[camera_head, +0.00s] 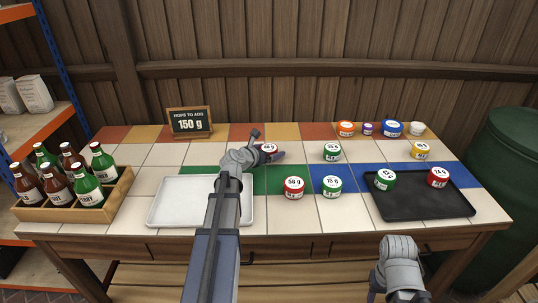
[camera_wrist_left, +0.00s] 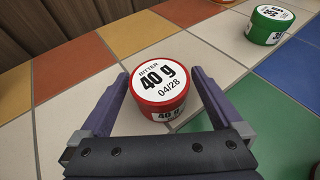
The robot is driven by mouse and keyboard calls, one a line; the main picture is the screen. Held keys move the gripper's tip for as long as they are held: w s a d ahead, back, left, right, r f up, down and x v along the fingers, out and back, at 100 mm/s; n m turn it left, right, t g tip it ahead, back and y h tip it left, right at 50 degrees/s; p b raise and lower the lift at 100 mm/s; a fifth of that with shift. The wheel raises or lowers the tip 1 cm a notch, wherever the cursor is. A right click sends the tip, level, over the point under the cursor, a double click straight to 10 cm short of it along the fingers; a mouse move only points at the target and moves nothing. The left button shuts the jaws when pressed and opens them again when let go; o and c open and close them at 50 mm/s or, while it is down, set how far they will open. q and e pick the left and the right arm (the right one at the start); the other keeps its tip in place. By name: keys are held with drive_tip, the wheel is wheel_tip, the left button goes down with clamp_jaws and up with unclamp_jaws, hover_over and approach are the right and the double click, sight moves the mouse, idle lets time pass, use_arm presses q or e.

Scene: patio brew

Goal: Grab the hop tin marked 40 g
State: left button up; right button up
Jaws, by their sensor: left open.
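The hop tin marked 40 g (camera_wrist_left: 159,91) is red with a white lid label reading "BITTER 40 g 04/28". It stands upright on the tiled table, and in the head view its lid (camera_head: 268,148) shows partly behind my left gripper. My left gripper (camera_wrist_left: 165,95) is open, with one purple finger on each side of the tin; I cannot tell whether either touches it. In the head view my left gripper (camera_head: 268,146) reaches in over the table. My right gripper (camera_head: 397,285) hangs at the front right, off the table, its fingers not clearly shown.
A green tin (camera_wrist_left: 269,24) stands to the right. Other tins include a red one (camera_head: 294,187) and a green one (camera_head: 332,186). A white tray (camera_head: 165,208), a black tray (camera_head: 420,211), a bottle crate (camera_head: 120,189) and a sign reading 150 g (camera_head: 190,122) share the table.

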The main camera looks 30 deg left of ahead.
sight(269, 147)
use_arm(q)
drive_tip(key=c, duration=1.2)
drive_tip(key=shift+c, duration=0.2)
wheel_tip(269, 147, up, 10)
drive_tip(key=p, duration=1)
